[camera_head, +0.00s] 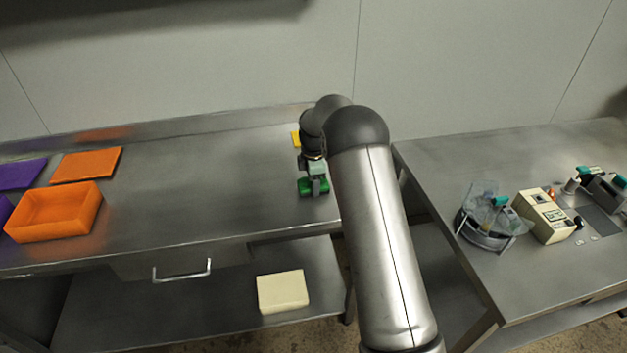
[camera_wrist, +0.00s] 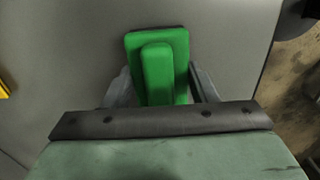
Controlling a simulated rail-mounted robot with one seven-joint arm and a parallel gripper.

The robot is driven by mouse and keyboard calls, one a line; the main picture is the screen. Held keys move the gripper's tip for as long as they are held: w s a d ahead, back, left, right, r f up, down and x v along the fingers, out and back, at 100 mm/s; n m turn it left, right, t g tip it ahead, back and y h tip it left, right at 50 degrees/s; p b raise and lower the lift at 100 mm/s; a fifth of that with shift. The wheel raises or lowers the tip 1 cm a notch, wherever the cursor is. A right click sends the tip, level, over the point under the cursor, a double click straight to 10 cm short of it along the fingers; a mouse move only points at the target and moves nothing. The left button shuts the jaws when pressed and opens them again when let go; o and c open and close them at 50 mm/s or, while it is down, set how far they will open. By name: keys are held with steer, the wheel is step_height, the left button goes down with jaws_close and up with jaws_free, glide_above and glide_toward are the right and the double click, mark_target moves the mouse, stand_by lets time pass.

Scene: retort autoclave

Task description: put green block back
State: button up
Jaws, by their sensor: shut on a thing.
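The green block (camera_wrist: 179,45) is a flat rounded slab with a raised bar on top. In the wrist view it lies between the two fingers of my gripper (camera_wrist: 158,88), which is shut on its raised bar. In the head view the green block (camera_head: 305,187) is at the right end of the left steel table, under my gripper (camera_head: 314,186). Part of the block is hidden by the gripper. I cannot tell whether it rests on the table or is just above it.
An orange bin (camera_head: 55,213), an orange mat (camera_head: 87,165) and a purple mat (camera_head: 22,174) are at the left. A yellow thing (camera_head: 295,139) is behind my wrist. A cream box (camera_head: 283,292) sits on the lower shelf. Devices (camera_head: 544,216) stand on the right table (camera_head: 440,165). The left table's middle is clear.

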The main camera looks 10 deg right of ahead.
steer(key=shift+f, duration=0.25)
steer(key=o, duration=0.9)
steer(key=shift+r, duration=0.1)
steer(key=shift+o, duration=0.2)
